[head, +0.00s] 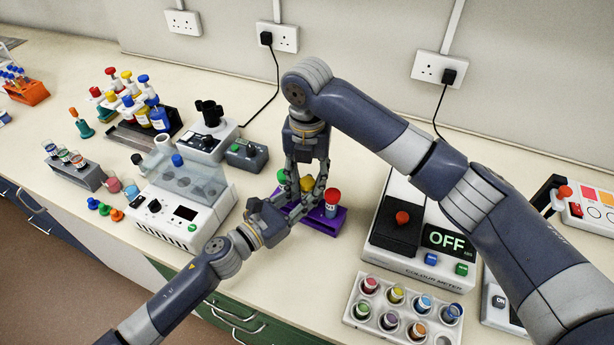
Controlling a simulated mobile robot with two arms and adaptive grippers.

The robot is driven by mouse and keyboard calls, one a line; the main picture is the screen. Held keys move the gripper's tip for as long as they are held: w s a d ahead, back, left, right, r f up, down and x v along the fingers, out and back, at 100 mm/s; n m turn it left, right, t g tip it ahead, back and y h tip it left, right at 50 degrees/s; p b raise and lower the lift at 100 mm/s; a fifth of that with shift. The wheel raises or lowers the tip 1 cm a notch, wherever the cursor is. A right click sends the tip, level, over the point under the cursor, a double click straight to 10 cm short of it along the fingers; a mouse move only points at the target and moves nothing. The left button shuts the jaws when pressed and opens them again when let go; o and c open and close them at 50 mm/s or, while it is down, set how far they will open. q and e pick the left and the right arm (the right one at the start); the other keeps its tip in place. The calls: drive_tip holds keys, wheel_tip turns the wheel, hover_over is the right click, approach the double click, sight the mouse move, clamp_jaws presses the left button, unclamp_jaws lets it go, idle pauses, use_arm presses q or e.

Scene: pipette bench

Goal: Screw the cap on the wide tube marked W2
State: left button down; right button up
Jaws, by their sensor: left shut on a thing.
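A purple rack (327,225) stands on the bench in the middle of the head view. A tube with a red cap (333,196) stands upright at its right end. A yellow cap (307,184) shows between my grippers, over the rack. My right gripper (305,187) points down from above with its fingers around the yellow cap; whether they grip it is unclear. My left gripper (291,193) reaches in from the lower left, shut at the tube below the yellow cap. That tube is mostly hidden by fingers, and no W2 mark is readable.
A white heater block with a clear lid (188,205) stands left of the rack. The colour meter (420,235) stands close on the right. A white tray of several coloured vials (402,312) lies in front. Loose small caps (105,209) lie at the left.

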use_arm(q)
drive_tip(key=shift+d+r, duration=0.1)
drive_tip(key=shift+r, duration=0.25)
use_arm(e)
drive_tip(key=shift+d+f, duration=0.15)
drive_tip(key=shift+f, duration=0.2)
use_arm(q)
drive_tip(key=shift+w+f, duration=0.15)
drive_tip(key=shift+f, duration=0.05)
use_arm(e)
wheel_tip(320, 180, up, 4)
drive_tip(key=shift+f, duration=0.15)
drive_tip(key=shift+r, duration=0.35)
use_arm(q)
drive_tip(key=shift+f, duration=0.1)
use_arm(e)
drive_tip(key=c, duration=0.5)
drive_tip(key=shift+f, duration=0.2)
drive_tip(key=shift+f, duration=1.05)
